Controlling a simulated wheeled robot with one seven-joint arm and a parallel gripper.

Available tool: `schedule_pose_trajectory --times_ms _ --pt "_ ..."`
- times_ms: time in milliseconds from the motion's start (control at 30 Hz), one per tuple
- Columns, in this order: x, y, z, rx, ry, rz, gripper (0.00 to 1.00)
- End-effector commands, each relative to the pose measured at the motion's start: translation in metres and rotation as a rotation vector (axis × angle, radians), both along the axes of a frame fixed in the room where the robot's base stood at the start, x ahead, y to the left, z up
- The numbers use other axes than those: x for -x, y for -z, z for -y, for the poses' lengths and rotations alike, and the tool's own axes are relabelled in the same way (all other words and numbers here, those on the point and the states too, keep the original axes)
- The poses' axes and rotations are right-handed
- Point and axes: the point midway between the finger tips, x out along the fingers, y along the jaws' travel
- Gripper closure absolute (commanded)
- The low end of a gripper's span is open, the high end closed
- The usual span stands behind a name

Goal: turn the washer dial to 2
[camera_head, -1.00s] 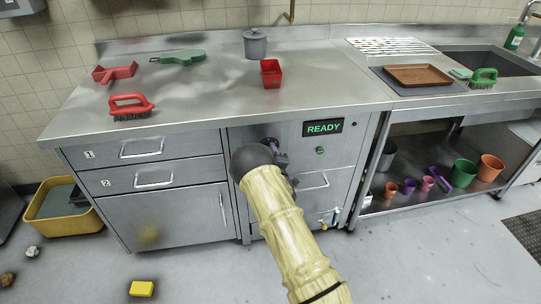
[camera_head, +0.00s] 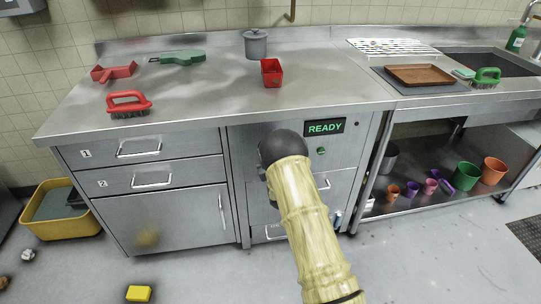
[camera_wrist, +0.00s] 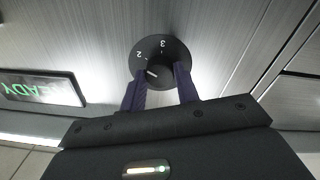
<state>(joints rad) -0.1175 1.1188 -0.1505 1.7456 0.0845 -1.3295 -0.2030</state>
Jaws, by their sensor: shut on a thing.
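The black washer dial (camera_wrist: 160,50) shows in the wrist view with white numerals 2 and 3 near its upper edge. A short white pointer line shows on its lower left part, below the 2 and not in line with it. My gripper (camera_wrist: 160,84) has its two dark purple fingers on either side of the dial's knob, shut on it. The washer front (camera_head: 345,158) has a green READY display (camera_head: 324,127), which appears upside down in the wrist view (camera_wrist: 40,88). In the head view my arm hides the dial and fingers.
The steel counter (camera_head: 330,85) above holds a red brush (camera_head: 128,102), a red tub (camera_head: 271,73) and a grey pot (camera_head: 255,44). Drawers (camera_head: 140,148) are left of the washer. A yellow sponge (camera_head: 138,293) lies on the floor. An open shelf (camera_head: 410,200) with several pots stands right.

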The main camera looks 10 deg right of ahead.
Motion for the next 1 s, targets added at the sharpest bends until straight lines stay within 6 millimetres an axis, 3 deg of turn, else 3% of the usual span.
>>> schedule_pose_trajectory --times_ms 567,600,700,1000 --pt "0.0010 0.0031 0.0000 -0.053 0.001 -0.007 0.92" --pt "0.0010 0.0031 0.0000 -0.053 0.001 -0.008 0.67" --pt "0.0009 0.0027 0.0000 -0.053 0.001 -0.006 0.47" --pt "0.0008 0.0012 -0.0006 -0.052 0.000 -0.003 0.47"
